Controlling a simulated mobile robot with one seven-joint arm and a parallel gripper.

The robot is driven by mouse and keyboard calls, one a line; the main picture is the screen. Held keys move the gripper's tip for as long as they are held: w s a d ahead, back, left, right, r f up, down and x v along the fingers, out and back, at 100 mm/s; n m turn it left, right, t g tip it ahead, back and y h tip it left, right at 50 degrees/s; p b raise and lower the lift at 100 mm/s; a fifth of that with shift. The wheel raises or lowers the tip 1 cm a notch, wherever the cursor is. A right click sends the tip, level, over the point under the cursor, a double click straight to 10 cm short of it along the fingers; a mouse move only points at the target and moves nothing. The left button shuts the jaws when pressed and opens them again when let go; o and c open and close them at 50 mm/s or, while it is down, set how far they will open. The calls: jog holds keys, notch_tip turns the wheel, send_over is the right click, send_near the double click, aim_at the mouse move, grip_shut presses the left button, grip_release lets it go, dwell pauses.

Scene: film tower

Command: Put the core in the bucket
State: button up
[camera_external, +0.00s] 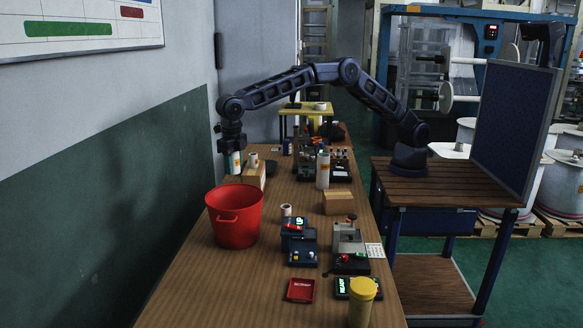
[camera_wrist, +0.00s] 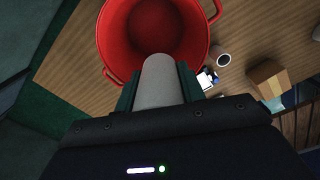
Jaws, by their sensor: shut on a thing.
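The core (camera_wrist: 162,82) is a pale grey cylinder in the wrist view. My gripper (camera_wrist: 158,92) is shut on it, with a dark green finger on each side. In the external view my gripper (camera_external: 232,160) hangs pointing down, above and behind the red bucket (camera_external: 236,225). The bucket stands on the bench's left side, with its open top up. In the wrist view the bucket (camera_wrist: 108,73) lies just beyond the core's end, and its visible inside looks empty. The core's end overlaps the near rim there; I cannot tell its height above it.
A cardboard box (camera_external: 254,178) stands behind the bucket with a small roll on it. A small white roll (camera_external: 286,210), a red tray (camera_external: 301,290), a yellow-lidded jar (camera_external: 361,303) and small devices (camera_external: 300,243) are to the right. A wall runs along the left.

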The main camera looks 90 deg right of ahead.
notch_tip(320, 180, down, 11)
jog(key=a, duration=0.1)
jog(key=shift+w+a+r, duration=0.15)
jog(key=shift+w+a, duration=0.05)
jog(key=shift+a, duration=0.05)
dwell(0.8)
jog(key=o, duration=1.1)
jog(key=shift+c, duration=0.2)
notch_tip(320, 180, up, 7)
dwell(0.4)
